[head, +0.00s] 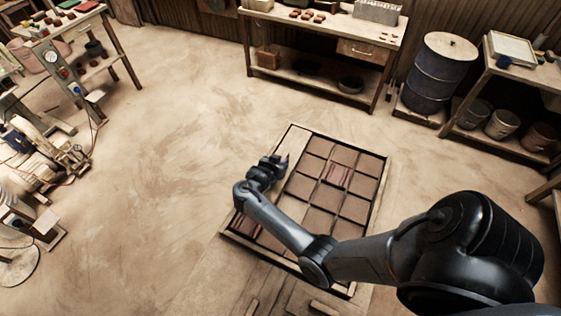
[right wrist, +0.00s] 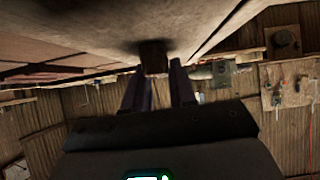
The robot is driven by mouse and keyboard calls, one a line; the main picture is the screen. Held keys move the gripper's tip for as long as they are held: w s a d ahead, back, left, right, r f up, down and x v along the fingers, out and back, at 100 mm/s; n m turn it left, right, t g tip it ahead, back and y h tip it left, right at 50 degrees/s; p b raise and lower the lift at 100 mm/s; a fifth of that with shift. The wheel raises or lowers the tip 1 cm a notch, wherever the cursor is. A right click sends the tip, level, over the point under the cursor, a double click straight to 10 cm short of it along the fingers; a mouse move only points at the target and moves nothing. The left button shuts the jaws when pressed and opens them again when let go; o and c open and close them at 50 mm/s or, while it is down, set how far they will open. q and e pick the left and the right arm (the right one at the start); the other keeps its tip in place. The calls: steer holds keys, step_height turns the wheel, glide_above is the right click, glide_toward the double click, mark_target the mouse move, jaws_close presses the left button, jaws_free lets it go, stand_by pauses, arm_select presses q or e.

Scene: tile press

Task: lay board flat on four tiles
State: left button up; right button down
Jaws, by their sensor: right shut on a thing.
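A pale board (head: 293,145) lies along the left column of a wooden frame (head: 377,175), over part of the tile bed. Several flat brown tiles (head: 325,197) show to its right; one (head: 338,175) has reddish stripes. My right gripper (head: 280,163) is over the board. In the right wrist view the fingers (right wrist: 154,80) are shut on a dark block-like handle (right wrist: 153,55) on the board's pale face (right wrist: 130,22). I cannot tell whether the board touches the tiles beneath it. My right arm hides the lower part of the board. My left gripper is not in view.
A workbench (head: 325,30) with small red pieces stands at the back. A blue drum (head: 437,75) and a shelf with buckets (head: 503,124) are at the right. Machinery (head: 35,150) stands at the left. The floor left of the frame is clear.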

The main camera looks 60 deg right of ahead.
steer(key=shift+f, duration=0.1)
steer(key=c, duration=0.8)
jaws_free()
steer(key=shift+c, duration=0.2)
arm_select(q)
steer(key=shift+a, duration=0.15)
